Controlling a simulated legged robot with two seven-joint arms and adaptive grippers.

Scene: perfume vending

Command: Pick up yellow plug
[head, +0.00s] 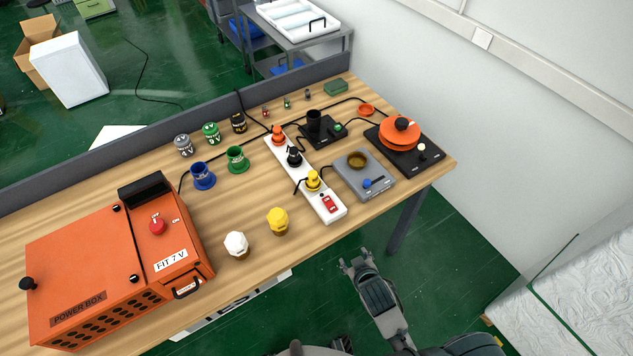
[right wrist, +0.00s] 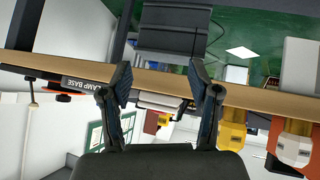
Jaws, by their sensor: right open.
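The yellow plug (head: 313,180) sits at the near end of a white power strip (head: 330,211) on the wooden table, beside the strip's red switch. A black cable runs from it. My right gripper (head: 357,262) is open and empty, off the table's front edge and below the strip in the picture. In the right wrist view its two fingers (right wrist: 162,82) are spread apart, with the table edge behind them. A small yellow patch shows between the fingers there, but I cannot tell if it is the plug. My left gripper is not in view.
A yellow bulb (head: 278,220) and a white bulb (head: 237,245) stand near the front edge. An orange power box (head: 90,270) fills the table's left. A grey lamp base (head: 380,189) stands right of the strip. Black and orange plugs (head: 278,138) sit farther along it.

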